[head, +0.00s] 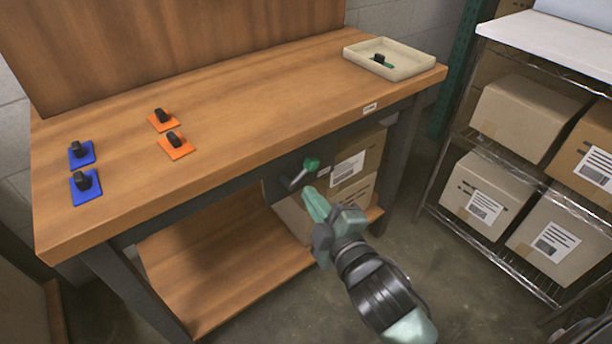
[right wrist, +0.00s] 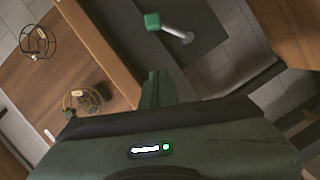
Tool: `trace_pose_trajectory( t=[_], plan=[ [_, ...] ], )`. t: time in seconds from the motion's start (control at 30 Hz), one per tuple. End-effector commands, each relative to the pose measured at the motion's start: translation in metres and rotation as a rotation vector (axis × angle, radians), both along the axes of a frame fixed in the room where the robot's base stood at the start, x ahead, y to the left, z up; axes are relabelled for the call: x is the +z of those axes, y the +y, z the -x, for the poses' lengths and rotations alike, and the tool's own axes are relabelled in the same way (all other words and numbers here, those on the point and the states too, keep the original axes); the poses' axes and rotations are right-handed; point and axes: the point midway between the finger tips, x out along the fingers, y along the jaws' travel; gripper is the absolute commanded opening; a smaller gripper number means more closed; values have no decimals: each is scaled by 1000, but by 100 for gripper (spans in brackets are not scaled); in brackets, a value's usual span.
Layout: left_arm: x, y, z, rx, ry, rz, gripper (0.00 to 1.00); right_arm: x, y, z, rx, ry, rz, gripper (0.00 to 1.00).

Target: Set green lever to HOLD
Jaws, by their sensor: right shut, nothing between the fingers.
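The green lever (head: 311,164) has a green knob on a grey shaft, mounted on a dark panel under the front edge of the workbench. In the head view its shaft slants up and right from its pivot. It also shows in the right wrist view (right wrist: 152,21), its shaft running down and right from the knob. My right gripper (head: 311,195) is shut and empty, just below and in front of the knob, with a visible gap in the right wrist view (right wrist: 157,88). No HOLD marking is readable. My left gripper is out of view.
The workbench (head: 250,110) carries two blue plates (head: 86,186), two orange plates (head: 176,147) with black parts, and a cream tray (head: 420,65) holding a small black-and-green part. Cardboard boxes (head: 362,160) sit below. A wire shelf (head: 490,155) with boxes stands right.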

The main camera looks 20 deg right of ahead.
Motion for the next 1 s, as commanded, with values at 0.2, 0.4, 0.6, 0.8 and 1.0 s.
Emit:
trace_pose_trajectory(
  t=[0.2,0.4,0.6,0.8,1.0],
  plan=[
    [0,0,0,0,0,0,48,-1,1,-4,0,0,-2,0],
    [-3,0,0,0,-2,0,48,-4,4,-31,-1,-3,-3,0],
    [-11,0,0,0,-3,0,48,-9,9,-74,-1,-3,-3,0],
    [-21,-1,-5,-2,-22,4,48,-22,0,-104,-2,3,1,0],
    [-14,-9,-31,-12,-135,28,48,-28,-15,-109,-1,2,-2,0]
  ],
)
